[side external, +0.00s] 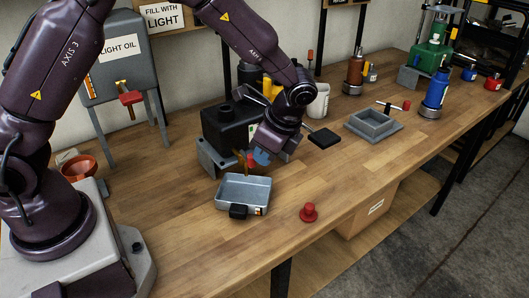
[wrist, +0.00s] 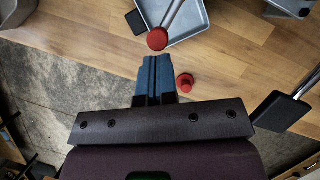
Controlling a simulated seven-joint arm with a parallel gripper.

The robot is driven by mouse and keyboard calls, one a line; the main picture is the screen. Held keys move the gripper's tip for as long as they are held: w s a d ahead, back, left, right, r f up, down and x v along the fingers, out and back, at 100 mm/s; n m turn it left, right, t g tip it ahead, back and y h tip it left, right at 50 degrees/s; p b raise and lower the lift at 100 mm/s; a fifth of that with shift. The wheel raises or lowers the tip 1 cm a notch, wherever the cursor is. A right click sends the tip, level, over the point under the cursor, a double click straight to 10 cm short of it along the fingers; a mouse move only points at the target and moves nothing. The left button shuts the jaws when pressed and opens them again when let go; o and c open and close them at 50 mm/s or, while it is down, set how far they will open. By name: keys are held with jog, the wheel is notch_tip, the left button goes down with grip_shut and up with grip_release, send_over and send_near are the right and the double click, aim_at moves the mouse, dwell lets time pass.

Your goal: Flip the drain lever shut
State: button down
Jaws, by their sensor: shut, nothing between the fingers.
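The drain lever is a thin metal rod ending in a red ball knob (wrist: 157,39). It sticks out over the grey metal tray (wrist: 199,24), and in the side view the red knob (side external: 250,160) shows above that tray (side external: 229,190). The black tank (side external: 222,128) stands behind it, partly hidden by my arm. My gripper (side external: 262,157) has blue fingers and points down beside the knob, to its right in the side view. In the wrist view my gripper (wrist: 154,60) is shut and empty, with the knob just past its fingertips. I cannot tell whether they touch.
A red knobbed piece (side external: 309,212) stands near the table's front edge. A black pad on an arm (side external: 322,137) sticks out right of my gripper. A square grey basin (side external: 372,124) sits farther right. The grey oil tank (side external: 117,62) stands back left.

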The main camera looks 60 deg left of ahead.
jog(key=shift+s, duration=0.1)
dwell(0.3)
jog(key=shift+s+m, duration=0.2)
jog(key=shift+m, duration=0.2)
jog(key=shift+s+m+t, duration=0.3)
jog(key=shift+s+m, duration=0.05)
jog(key=shift+m, duration=0.15)
jog(key=shift+s, duration=0.1)
jog(key=s+a+m+t, duration=0.3)
jog(key=s+a+m, duration=0.2)
jog(key=m, duration=0.3)
jog(key=shift+s+m, duration=0.4)
jog(key=shift+s, duration=0.5)
jog(key=shift+w, duration=0.2)
